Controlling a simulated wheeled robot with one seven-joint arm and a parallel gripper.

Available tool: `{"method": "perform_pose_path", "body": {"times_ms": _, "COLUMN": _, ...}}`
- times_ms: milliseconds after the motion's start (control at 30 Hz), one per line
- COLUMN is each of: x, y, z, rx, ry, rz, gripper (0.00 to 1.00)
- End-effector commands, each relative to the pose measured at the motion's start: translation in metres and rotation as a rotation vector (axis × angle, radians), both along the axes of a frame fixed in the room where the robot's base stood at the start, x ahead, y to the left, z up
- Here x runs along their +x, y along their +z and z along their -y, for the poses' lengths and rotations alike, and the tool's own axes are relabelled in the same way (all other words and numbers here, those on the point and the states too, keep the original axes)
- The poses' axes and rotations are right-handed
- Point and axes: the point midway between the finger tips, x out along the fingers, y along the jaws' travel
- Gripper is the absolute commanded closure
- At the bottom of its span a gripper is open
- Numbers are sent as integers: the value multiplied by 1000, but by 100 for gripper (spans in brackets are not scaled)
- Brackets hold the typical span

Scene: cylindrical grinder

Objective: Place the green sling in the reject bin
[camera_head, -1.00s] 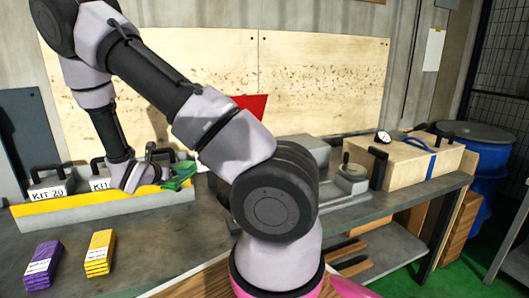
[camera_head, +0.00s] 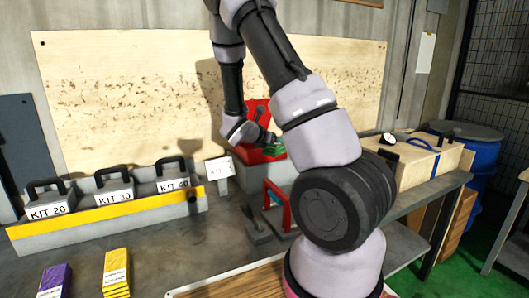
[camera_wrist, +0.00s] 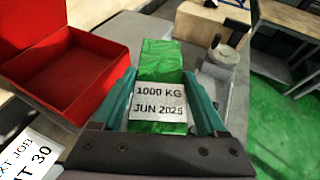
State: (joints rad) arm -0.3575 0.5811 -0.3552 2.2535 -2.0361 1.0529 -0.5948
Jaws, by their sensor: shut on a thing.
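The green sling (camera_wrist: 160,60) is a folded bundle with a white label reading "1000 KG JUN 2025". My gripper (camera_wrist: 160,100) is shut on it, with a teal finger on each side. In the head view the sling (camera_head: 272,149) shows as a small green patch at my gripper (camera_head: 264,146), in front of the red bin. The red bin (camera_head: 262,117) stands on the bench against the board, partly hidden by my arm. In the wrist view the open, empty-looking red bin (camera_wrist: 75,72) is left of the sling, which is apart from its interior.
A grey rack (camera_head: 110,231) with a yellow strip holds KIT 20, KIT 30 and KIT 40 at left. A small card (camera_head: 219,168) stands beside it. Purple slings (camera_head: 54,281) and yellow slings (camera_head: 117,272) lie in front. A wooden crate (camera_head: 405,160) is at right.

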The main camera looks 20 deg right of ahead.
Motion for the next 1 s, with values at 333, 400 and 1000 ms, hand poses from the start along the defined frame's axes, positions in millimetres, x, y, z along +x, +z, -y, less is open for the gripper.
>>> {"method": "perform_pose_path", "body": {"times_ms": 333, "x": 68, "y": 3, "z": 3, "rx": 0, "ry": -7, "rz": 4, "gripper": 100}}
{"method": "perform_pose_path", "body": {"times_ms": 400, "x": 88, "y": 2, "z": 2, "rx": 0, "ry": -6, "rz": 4, "gripper": 100}}
{"method": "perform_pose_path", "body": {"times_ms": 1000, "x": 194, "y": -19, "z": -2, "rx": -1, "ry": -6, "rz": -2, "gripper": 100}}
